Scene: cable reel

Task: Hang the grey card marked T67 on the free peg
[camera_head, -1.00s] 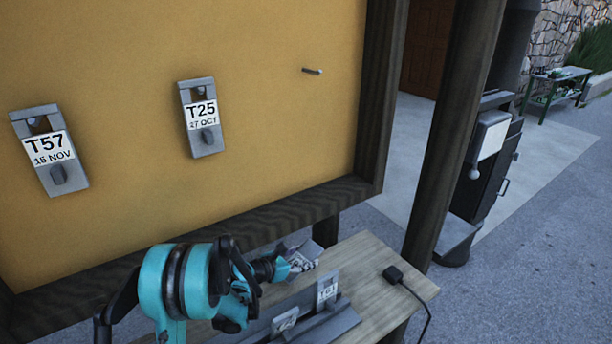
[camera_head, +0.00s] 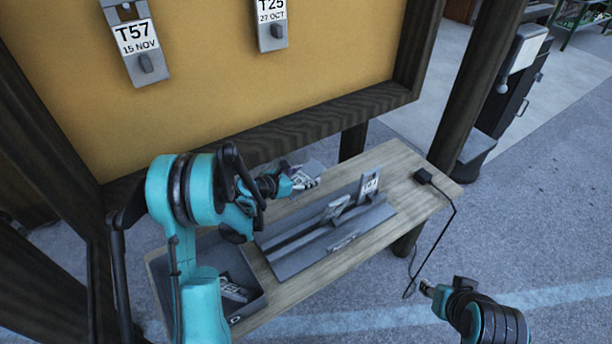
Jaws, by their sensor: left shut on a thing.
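My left gripper (camera_head: 292,184) is shut on a grey card (camera_head: 309,172) with a white label, just below the board's frame and above the bench. The card is tilted and its marking cannot be read. The free peg is out of view now. Two grey cards hang on the yellow board (camera_head: 220,90): the T57 card (camera_head: 139,40) at the left and the T25 card (camera_head: 271,27), both cut by the top edge. My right gripper (camera_head: 432,289) is low at the right, apart from the bench; its jaws are too small to judge.
A grey slotted rack (camera_head: 290,262) on the wooden bench (camera_head: 415,205) holds two cards (camera_head: 369,186). A grey tray (camera_head: 258,304) with cards lies at the bench's left. A black plug (camera_head: 423,176) trails a cable over the right edge. A dark post (camera_head: 480,80) stands behind.

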